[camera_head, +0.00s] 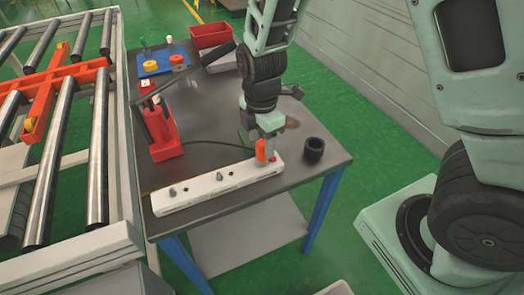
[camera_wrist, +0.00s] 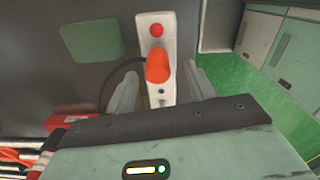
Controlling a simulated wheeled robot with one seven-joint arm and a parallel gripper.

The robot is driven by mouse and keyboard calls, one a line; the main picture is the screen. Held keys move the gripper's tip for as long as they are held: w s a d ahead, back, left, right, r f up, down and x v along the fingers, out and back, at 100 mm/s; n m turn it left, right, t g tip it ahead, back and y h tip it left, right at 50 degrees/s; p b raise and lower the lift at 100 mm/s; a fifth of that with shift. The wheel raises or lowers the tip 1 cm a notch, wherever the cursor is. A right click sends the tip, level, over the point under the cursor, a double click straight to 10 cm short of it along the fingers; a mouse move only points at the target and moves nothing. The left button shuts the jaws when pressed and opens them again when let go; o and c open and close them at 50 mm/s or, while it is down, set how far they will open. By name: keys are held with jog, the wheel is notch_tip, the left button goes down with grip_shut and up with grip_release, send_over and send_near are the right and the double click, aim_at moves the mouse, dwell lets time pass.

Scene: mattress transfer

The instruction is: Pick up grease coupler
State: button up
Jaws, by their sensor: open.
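A white strip (camera_head: 215,186) lies along the table's front edge, with an orange upright part (camera_head: 261,150) and small grey fittings (camera_head: 172,192) on it. I cannot tell for sure which of these is the grease coupler. My gripper (camera_head: 268,146) is low over the strip's right end, at the orange part. In the wrist view, my gripper (camera_wrist: 160,88) is open, with one finger on each side of the orange part (camera_wrist: 158,67). Gaps show on both sides of it. The white strip (camera_wrist: 156,22) with a red button (camera_wrist: 156,30) runs beneath.
A black cup (camera_head: 314,150) stands close to the strip's right end. A red jack-like tool (camera_head: 163,138) stands behind the strip. A blue tray (camera_head: 152,68) and a red bin (camera_head: 210,36) are at the back. A roller conveyor (camera_head: 98,150) borders the table's left side.

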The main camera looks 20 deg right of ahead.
aim_at(262, 151)
jog(key=shift+w+d+f, duration=0.15)
jog(key=shift+f, duration=2.2)
grip_shut()
jog(key=shift+r, duration=0.1)
notch_tip(262, 151, up, 10)
notch_tip(262, 151, up, 8)
jog(key=p, duration=0.6)
jog(key=shift+f, duration=0.25)
